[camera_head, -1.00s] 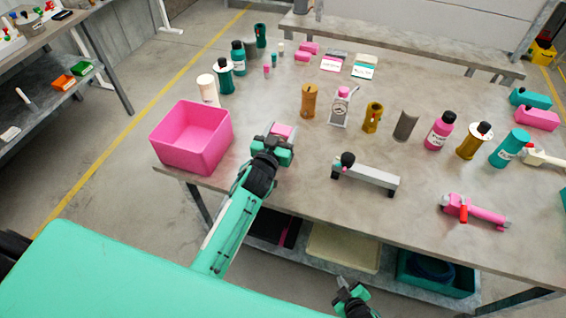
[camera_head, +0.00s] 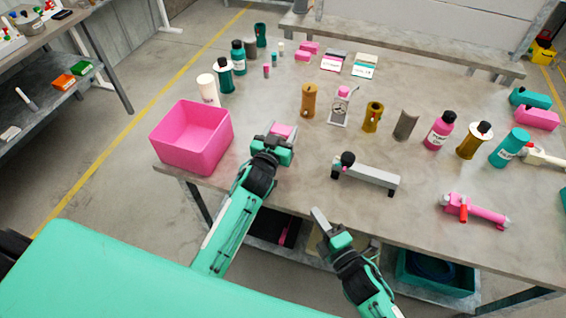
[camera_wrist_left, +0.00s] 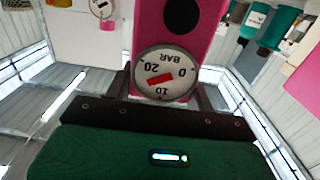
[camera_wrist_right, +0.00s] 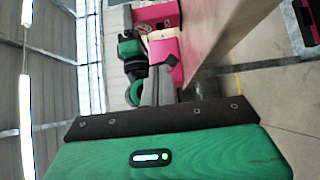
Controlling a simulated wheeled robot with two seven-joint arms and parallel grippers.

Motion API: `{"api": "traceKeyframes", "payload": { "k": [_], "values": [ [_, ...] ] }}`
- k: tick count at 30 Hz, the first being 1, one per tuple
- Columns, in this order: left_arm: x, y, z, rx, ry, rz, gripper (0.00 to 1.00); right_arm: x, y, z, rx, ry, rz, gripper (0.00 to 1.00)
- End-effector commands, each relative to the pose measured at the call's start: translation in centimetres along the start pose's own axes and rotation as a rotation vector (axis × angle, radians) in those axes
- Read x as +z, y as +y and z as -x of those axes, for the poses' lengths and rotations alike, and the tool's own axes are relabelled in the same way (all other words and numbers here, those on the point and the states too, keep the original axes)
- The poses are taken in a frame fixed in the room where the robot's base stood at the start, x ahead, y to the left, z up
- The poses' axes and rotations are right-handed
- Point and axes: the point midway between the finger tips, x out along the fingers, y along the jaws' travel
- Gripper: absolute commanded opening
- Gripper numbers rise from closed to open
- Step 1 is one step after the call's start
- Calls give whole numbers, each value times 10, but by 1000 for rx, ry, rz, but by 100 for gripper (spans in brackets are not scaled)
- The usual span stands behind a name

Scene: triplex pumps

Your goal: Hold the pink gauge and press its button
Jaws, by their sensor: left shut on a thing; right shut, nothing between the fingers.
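The pink gauge (camera_head: 283,130) is in my left gripper (camera_head: 275,138), near the table's front-left edge. In the left wrist view the gauge (camera_wrist_left: 178,45) sits between the left fingers, its white dial facing the camera and a black round spot on its pink body above the dial. I cannot tell whether that spot is the button. My right gripper (camera_head: 319,215) is shut and empty, in front of the table edge and below-right of the gauge. In the right wrist view its closed fingers (camera_wrist_right: 161,85) point toward the pink gauge (camera_wrist_right: 164,52) and left gripper, with a gap hard to judge.
A pink bin (camera_head: 192,138) stands just left of the gauge. A grey bar-shaped fixture with a dark knob (camera_head: 366,176) lies right of it. Several bottles and cylinders stand farther back. The table edge (camera_wrist_right: 232,40) runs beside my right gripper.

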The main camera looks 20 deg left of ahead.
Motion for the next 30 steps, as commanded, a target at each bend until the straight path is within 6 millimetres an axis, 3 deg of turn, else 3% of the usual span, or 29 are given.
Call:
{"api": "traceKeyframes", "payload": {
  "k": [7,11,30],
  "values": [
    [0,0,0,0,0,0,26,0,0,-4,0,-1,-3,0],
    [0,0,0,0,0,0,26,1,0,-18,1,-2,-3,0],
    [0,0,0,0,1,0,26,1,0,-154,0,-2,-3,0]
  ]
}}
